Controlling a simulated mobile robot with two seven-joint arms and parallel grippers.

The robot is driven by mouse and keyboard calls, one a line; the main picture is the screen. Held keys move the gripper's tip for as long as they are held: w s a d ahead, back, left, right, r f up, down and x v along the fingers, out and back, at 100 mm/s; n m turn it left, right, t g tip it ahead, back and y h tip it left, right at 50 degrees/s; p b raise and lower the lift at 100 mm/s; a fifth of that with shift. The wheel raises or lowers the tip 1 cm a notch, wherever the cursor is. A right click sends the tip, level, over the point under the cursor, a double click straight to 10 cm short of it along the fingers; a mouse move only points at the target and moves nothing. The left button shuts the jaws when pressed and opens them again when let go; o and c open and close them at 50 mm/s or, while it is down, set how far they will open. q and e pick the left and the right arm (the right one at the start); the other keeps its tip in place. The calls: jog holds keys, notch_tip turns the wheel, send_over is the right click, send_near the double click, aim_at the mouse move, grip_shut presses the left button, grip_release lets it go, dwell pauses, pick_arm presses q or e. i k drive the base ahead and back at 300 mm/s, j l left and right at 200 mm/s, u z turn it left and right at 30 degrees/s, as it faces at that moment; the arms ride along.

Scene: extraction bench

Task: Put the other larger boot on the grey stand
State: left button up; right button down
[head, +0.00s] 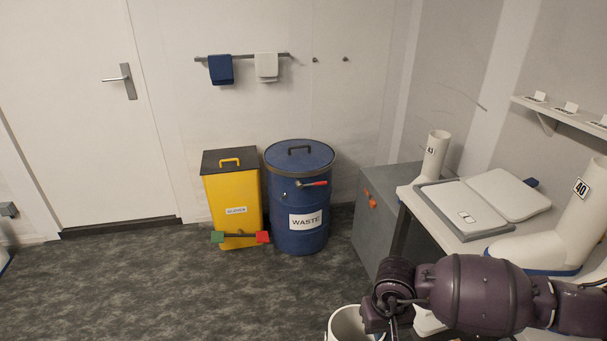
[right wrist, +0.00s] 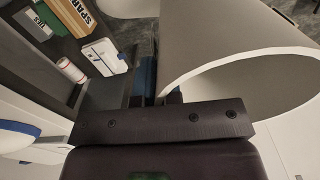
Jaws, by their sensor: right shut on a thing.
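My right gripper (head: 388,322) is shut on the rim of a white boot (head: 350,322), in front of the bench's near left side. Only the open top of its shaft shows in the head view; its number is hidden. In the right wrist view the fingers (right wrist: 162,95) pinch the wall of the wide, grey-lined shaft (right wrist: 235,75). A white boot marked 43 (head: 436,160) stands upright at the bench's far left corner. A white boot marked 40 (head: 572,225) stands at the right. I cannot tell which grey piece is the stand. My left gripper is out of view.
The white bench (head: 445,233) carries an open grey-edged case (head: 465,208). A grey cabinet (head: 372,240) stands beside it. A blue waste drum (head: 298,215) and yellow bin (head: 230,195) stand by the wall. The right wrist view shows a dark holder with small boxes (right wrist: 70,50). The left floor is clear.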

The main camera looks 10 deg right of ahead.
aim_at(400, 178)
jog(key=i, duration=0.85)
jog(key=i+j, duration=0.1)
jog(key=i, duration=0.75)
jog(key=i+z, duration=0.2)
jog(key=i, duration=0.15)
jog(key=i+j+z, duration=0.25)
jog(key=i+l, duration=0.1)
